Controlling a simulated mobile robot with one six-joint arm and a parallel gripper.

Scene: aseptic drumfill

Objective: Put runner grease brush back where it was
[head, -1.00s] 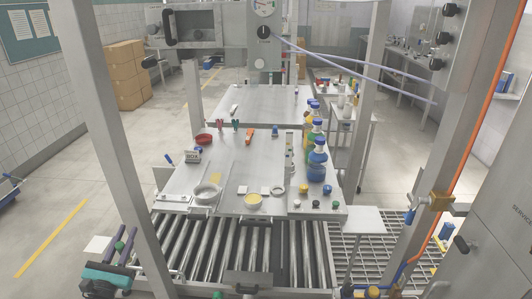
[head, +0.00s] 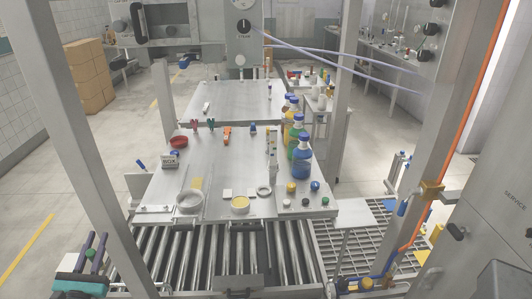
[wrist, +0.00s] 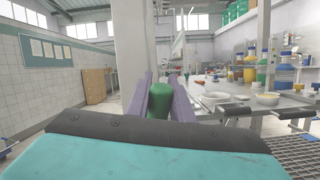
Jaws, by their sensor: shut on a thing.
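My gripper (head: 94,240) is at the lower left of the head view, left of the rollers and well away from the steel table. Its purple fingers are shut on a green, rounded thing (head: 90,254), which I take to be the runner grease brush. In the wrist view, the green end (wrist: 186,100) stands upright between the two fingers of my gripper (wrist: 186,82). Bristles and the rest of it are hidden.
A roller conveyor (head: 200,250) runs in front of the table. Steel posts (head: 90,130) frame the station. Tall bottles, including a blue one (head: 301,165), line the table's right side. A small side plate (head: 340,213) looks bare.

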